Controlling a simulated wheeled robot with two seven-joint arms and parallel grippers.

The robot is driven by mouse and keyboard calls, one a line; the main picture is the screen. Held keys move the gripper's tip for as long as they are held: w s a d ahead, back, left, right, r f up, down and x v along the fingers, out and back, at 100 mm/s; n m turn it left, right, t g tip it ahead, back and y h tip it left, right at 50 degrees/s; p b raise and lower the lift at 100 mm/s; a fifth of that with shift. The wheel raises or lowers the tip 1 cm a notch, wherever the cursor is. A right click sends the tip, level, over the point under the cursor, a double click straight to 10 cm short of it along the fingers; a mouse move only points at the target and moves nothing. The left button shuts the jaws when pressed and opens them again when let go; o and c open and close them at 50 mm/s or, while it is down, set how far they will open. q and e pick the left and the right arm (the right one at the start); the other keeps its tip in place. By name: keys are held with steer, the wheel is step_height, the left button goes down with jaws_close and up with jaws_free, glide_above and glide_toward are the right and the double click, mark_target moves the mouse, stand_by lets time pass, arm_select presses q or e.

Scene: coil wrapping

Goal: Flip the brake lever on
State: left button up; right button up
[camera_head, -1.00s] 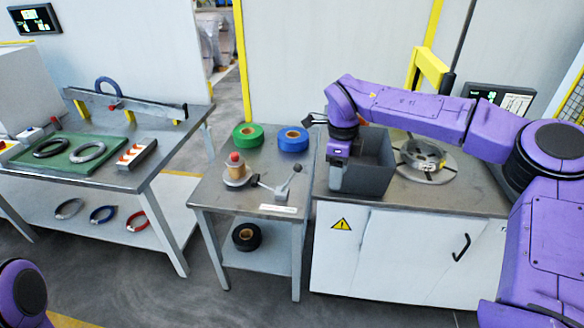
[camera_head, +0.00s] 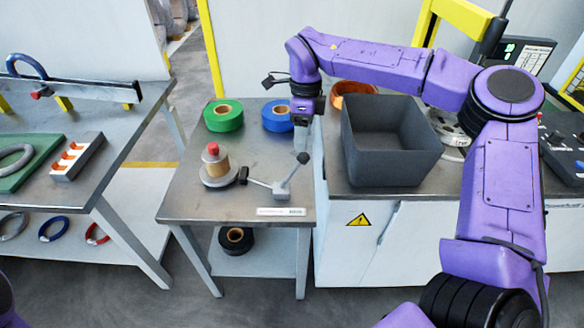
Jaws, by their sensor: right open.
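The brake lever (camera_head: 291,173) is a grey arm with a black ball knob, tilted up to the right from a small block at the right front of the small metal table. A thin rod runs left from it to a black piece beside a tan spool with a red knob (camera_head: 213,167). My right gripper (camera_head: 303,121) points down above the back right of this table, behind the lever knob and apart from it. It is open and looks empty; its fingers are small and partly dark here. My left gripper is out of view.
A green roll (camera_head: 223,116) and a blue roll (camera_head: 277,115) lie at the back of the small table (camera_head: 190,205). A dark grey bin (camera_head: 397,172) stands on the white cabinet to the right. A black roll (camera_head: 236,240) lies on the lower shelf. The table's front left is clear.

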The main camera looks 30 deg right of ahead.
mark_target(294, 172)
steer(key=f, duration=1.1)
steer(key=shift+s+a+f, duration=0.1)
steer(key=shift+s+a, duration=0.05)
steer(key=shift+a, duration=0.15)
jaws_close()
